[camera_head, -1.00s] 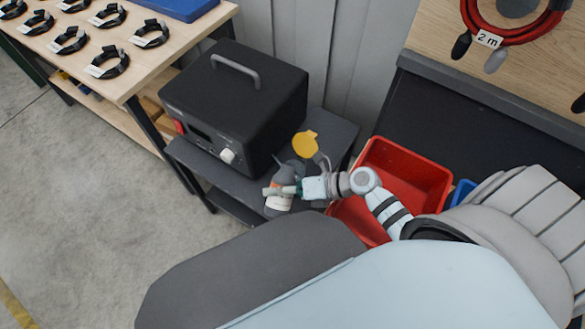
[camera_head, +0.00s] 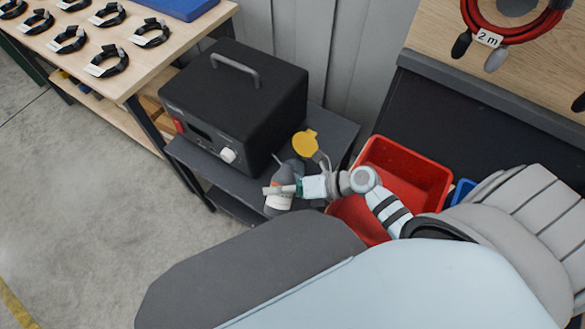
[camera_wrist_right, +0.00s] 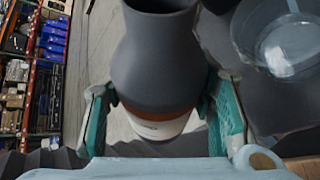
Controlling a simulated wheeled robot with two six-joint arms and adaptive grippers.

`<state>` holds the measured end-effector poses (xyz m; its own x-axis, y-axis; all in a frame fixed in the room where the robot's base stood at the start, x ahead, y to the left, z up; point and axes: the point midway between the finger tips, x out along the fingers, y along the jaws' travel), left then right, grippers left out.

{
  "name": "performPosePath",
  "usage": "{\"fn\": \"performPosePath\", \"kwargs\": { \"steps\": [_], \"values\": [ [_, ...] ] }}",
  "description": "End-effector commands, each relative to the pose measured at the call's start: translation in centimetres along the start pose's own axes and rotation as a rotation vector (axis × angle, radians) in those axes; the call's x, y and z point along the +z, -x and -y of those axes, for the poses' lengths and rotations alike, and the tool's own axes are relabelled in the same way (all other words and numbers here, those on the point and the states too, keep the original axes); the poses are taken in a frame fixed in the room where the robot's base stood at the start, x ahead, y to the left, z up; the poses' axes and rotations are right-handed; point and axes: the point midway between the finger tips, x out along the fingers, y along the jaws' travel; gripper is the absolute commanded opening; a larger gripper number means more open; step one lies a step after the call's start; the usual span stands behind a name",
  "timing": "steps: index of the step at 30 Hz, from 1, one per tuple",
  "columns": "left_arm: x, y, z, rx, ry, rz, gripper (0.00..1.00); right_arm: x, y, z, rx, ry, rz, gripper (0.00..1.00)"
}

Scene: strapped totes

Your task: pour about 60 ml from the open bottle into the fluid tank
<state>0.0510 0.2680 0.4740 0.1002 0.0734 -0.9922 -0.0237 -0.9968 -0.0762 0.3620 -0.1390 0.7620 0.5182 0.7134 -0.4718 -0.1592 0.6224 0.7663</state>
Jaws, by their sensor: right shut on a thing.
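The open bottle (camera_wrist_right: 155,72) is dark grey with an orange band and a white label. My right gripper (camera_wrist_right: 160,112) is shut around its body in the right wrist view. In the head view my right gripper (camera_head: 284,190) holds the bottle (camera_head: 279,203) at the front edge of a small dark shelf. A clear round opening (camera_wrist_right: 285,42), apparently the fluid tank's, lies to the right of the bottle in the wrist view, apart from it. A yellow lid (camera_head: 305,144) stands raised just behind the bottle. The bottle's mouth and any liquid flow are hidden. My left gripper is not seen.
A black box-shaped device (camera_head: 240,100) with a handle stands on the dark shelf (camera_head: 215,172) left of the bottle. A red bin (camera_head: 415,170) lies to the right, under my right arm. A wooden table (camera_head: 120,65) with several coiled straps is at upper left.

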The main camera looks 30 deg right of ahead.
Motion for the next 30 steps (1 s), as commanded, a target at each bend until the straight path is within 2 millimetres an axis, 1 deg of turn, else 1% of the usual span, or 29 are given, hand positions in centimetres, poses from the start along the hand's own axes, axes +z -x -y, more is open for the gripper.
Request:
{"fn": "performPosePath", "kwargs": {
  "steps": [14,17,19,20,21,24,26,30],
  "values": [
    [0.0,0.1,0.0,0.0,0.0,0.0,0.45,0.1,0.0,-0.1,-0.002,0.005,0.003,0.14],
    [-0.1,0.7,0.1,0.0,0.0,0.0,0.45,0.4,0.3,-0.3,-0.024,0.058,0.024,0.14],
    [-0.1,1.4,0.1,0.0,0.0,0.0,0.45,0.9,0.5,-0.4,-0.064,0.15,0.059,0.14],
    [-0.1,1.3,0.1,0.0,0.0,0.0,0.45,0.8,0.4,-0.2,-0.086,0.201,0.081,0.14],
    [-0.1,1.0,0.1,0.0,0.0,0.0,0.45,0.6,0.2,0.2,-0.119,0.275,0.11,0.14],
    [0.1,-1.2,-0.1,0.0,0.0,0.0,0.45,-1.1,-1.1,1.6,-0.182,0.42,0.168,0.14],
    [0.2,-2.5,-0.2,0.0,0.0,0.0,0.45,-1.8,-1.6,2.3,-0.217,0.502,0.198,0.14],
    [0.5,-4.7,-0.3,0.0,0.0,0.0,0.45,-2.6,-2.3,3.1,-0.272,0.634,0.25,0.14]
  ]
}}
